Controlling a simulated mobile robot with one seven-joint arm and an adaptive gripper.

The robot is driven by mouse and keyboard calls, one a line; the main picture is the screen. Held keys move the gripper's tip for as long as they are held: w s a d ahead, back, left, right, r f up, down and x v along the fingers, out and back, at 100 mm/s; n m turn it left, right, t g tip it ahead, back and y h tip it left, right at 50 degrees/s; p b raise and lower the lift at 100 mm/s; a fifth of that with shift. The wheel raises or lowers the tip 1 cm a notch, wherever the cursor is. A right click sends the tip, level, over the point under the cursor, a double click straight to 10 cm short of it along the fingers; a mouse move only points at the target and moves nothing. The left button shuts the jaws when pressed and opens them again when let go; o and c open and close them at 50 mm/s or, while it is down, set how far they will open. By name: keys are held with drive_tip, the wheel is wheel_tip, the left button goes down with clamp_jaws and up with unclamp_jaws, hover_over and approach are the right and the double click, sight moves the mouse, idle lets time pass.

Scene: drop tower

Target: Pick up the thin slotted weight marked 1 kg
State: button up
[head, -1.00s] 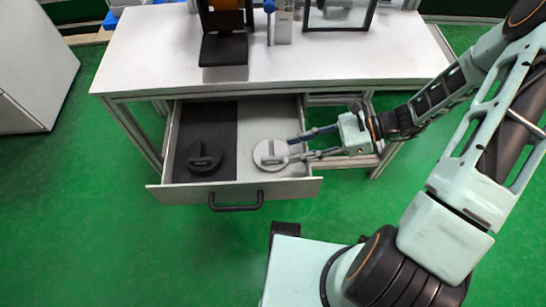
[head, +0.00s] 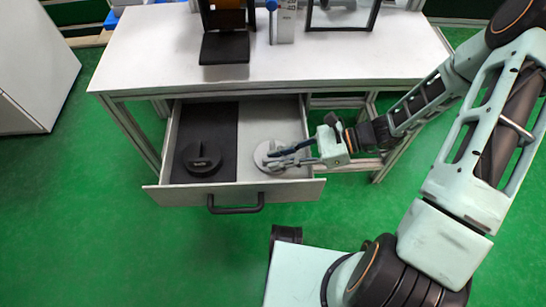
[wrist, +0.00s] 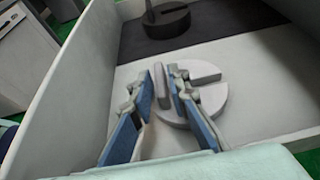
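A light grey, round, slotted weight (head: 268,157) lies flat in the right, pale half of the open drawer (head: 165,198). It also shows in the wrist view (wrist: 212,97), with an upright tab and a slot. Its marking cannot be read. My gripper (head: 281,160) reaches in from the right, over this weight. In the wrist view my gripper's blue-padded fingers (wrist: 160,90) are apart, one on each side of the tab. The fingers hide part of the weight. A black round weight (head: 202,158) lies in the left, dark half; it shows at the top of the wrist view (wrist: 166,22).
The drawer hangs under a white table (head: 150,60), whose front edge is close above my gripper. A black bar handle (head: 236,205) is on the drawer front. A stand and a framed item are on the table. A pale cabinet (head: 35,65) is at the left.

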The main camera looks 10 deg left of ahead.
sight(279, 159)
clamp_jaws()
drive_tip(key=shift+r, duration=0.15)
drive_tip(key=shift+r+p, duration=0.5)
drive_tip(key=shift+r, duration=0.25)
wheel_tip(279, 159, up, 2)
drive_tip(key=shift+r+p, duration=0.1)
drive_tip(key=shift+p, duration=0.5)
drive_tip(key=s+a+r+p, duration=0.2)
drive_tip(key=s+r+p, duration=0.2)
drive_tip(key=s+p, duration=0.1)
drive_tip(key=s+a+r+p, duration=0.2)
drive_tip(key=s+r+p, duration=0.3)
drive_tip(key=s, duration=0.3)
drive_tip(key=shift+a+r, duration=0.2)
drive_tip(key=shift+a, duration=0.15)
